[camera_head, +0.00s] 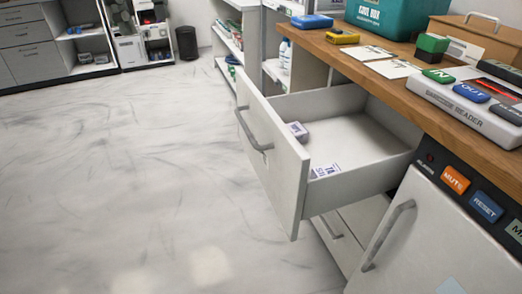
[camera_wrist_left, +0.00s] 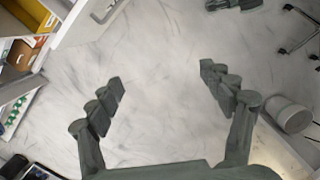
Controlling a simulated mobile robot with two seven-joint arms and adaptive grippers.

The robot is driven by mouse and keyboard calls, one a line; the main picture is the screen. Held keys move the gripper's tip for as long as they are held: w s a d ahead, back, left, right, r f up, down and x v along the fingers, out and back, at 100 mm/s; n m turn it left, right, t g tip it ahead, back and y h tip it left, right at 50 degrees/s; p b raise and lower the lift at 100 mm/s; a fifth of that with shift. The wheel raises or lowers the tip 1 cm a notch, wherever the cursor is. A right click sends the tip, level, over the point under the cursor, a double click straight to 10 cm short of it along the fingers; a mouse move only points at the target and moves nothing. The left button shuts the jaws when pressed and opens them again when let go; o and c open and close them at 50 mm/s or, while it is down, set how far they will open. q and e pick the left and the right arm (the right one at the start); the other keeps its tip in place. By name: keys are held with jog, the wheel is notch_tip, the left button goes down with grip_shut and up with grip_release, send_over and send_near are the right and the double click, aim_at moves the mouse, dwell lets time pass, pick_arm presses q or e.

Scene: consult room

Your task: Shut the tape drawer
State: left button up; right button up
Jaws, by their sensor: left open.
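The tape drawer (camera_head: 275,150) is pulled well out from under the wooden counter in the head view. Its pale front panel has a grey bar handle (camera_head: 252,130) and faces left. Inside lie a small box (camera_head: 298,131) near the front and a white piece with dark lettering (camera_head: 325,171) by the near side wall. My left gripper (camera_wrist_left: 162,76) is open and empty in the left wrist view, with bare floor between its fingers. No gripper shows in the head view, so its distance from the drawer cannot be told there.
The counter (camera_head: 400,80) holds a teal box (camera_head: 388,15), a reader with coloured buttons (camera_head: 470,100) and papers. A cabinet door with a handle (camera_head: 388,235) stands close on the near side. The pale marbled floor (camera_head: 130,170) left of the drawer is clear.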

jog(key=shift+s+f, duration=0.25)
jog(key=shift+s, duration=0.3)
